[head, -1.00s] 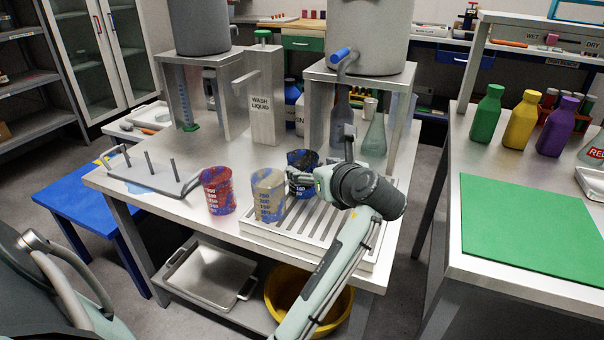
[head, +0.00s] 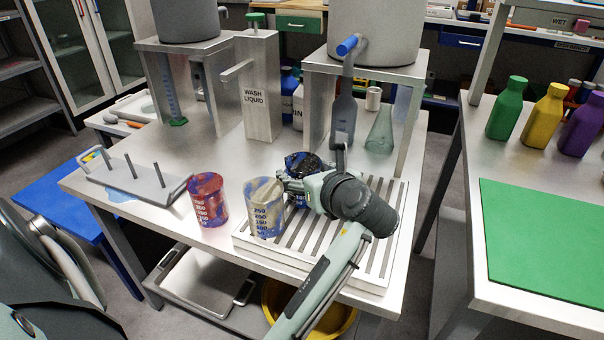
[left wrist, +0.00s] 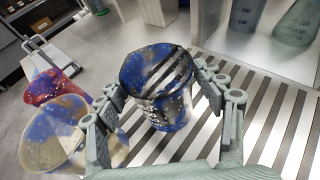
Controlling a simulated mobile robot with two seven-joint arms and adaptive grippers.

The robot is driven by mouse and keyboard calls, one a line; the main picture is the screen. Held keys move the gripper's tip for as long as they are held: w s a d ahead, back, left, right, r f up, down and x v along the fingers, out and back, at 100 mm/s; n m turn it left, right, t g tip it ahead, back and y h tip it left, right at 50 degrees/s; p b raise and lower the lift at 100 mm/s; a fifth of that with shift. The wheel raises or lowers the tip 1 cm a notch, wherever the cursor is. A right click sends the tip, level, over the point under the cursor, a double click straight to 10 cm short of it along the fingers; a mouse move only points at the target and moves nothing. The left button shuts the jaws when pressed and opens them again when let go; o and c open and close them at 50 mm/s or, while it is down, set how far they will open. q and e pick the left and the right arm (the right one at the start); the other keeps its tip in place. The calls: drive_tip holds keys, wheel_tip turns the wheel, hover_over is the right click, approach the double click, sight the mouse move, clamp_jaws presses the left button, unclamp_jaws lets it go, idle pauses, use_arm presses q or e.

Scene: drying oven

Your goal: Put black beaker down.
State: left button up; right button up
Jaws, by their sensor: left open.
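The black beaker (head: 303,163), dark with blue blotches, stands on the slatted drying rack (head: 372,240) at its back left; my left gripper partly hides it in the head view. In the left wrist view the black beaker (left wrist: 160,88) sits upright on the slats between the two fingers. My left gripper (head: 290,184) is open with one finger on each side of it; I cannot tell whether either finger touches. My right gripper is not in view.
A cream-and-blue beaker (head: 264,209) stands close beside on the rack's left edge. A red beaker (head: 209,200) is further left on the table. A flask (head: 380,132) and a bottle (head: 342,118) stand behind. The rack's right part is clear.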

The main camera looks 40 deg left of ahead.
use_arm(q)
drive_tip(key=shift+w+a+f, duration=0.15)
drive_tip(key=shift+w+a, duration=0.05)
drive_tip(key=shift+a, duration=0.1)
drive_tip(key=c, duration=0.9)
